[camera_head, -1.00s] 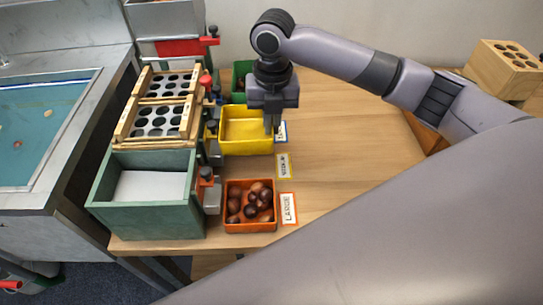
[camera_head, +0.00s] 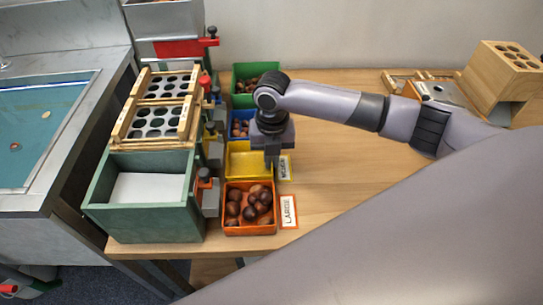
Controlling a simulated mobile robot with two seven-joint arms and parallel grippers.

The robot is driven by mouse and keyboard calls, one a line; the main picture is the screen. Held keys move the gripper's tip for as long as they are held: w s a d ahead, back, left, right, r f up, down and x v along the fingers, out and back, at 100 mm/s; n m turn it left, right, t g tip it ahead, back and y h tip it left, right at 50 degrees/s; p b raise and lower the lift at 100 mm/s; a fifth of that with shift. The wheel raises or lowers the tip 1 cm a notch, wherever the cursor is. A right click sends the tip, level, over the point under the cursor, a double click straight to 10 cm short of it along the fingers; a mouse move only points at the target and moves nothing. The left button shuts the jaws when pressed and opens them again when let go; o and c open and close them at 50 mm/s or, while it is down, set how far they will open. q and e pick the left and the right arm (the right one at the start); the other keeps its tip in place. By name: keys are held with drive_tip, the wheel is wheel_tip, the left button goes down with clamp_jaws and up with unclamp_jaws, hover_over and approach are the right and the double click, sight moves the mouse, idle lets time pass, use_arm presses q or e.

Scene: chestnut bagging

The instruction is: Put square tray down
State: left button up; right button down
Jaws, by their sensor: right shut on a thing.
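The square yellow tray (camera_head: 242,161) is in the row of trays beside the sorter, between the blue tray (camera_head: 236,117) and the orange tray (camera_head: 228,228). The part of it that shows is empty. My right gripper (camera_head: 272,160) points down and is shut on the yellow tray's right wall. The gripper and wrist hide the tray's far right corner. The tray looks level and low at the table top; I cannot tell whether its base touches the wood. My left gripper is not in view.
The orange tray holds several large chestnuts close in front. The green tray (camera_head: 235,101) stands at the back. The wooden sorter with perforated plates (camera_head: 158,122) and a green bin (camera_head: 95,212) stand left. Wooden table (camera_head: 345,165) to the right is clear.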

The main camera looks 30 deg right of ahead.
drive_tip(key=c, duration=1.3)
unclamp_jaws()
drive_tip(key=shift+f, duration=0.15)
drive_tip(key=shift+o, duration=0.2)
wheel_tip(320, 180, up, 12)
drive_tip(key=p, duration=0.1)
drive_tip(key=shift+r, duration=0.2)
drive_tip(key=shift+s, duration=0.1)
